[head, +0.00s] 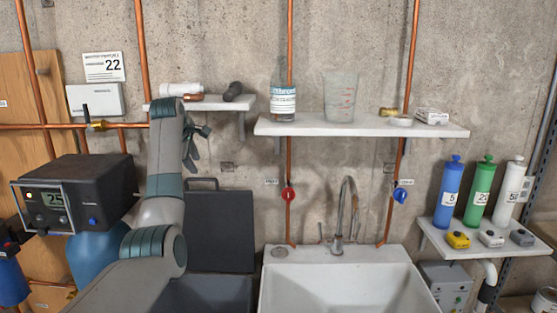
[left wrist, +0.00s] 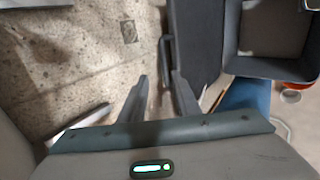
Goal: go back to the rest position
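My left arm reaches up from the bottom of the head view. Its left gripper (head: 196,146) is in front of the concrete wall, just below the small left shelf (head: 215,103). In the left wrist view the two fingers of this gripper (left wrist: 159,80) stand apart with nothing between them, so it is open and empty. The arm hides part of the wall and of the dark bin behind it. My right gripper is in neither view.
A white sink (head: 345,285) with a tap stands ahead. Above it a white shelf (head: 360,128) holds a bottle and a beaker. A dark control box (head: 92,190) is left of my arm. A right shelf (head: 487,243) carries coloured bottles. Copper pipes run along the wall.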

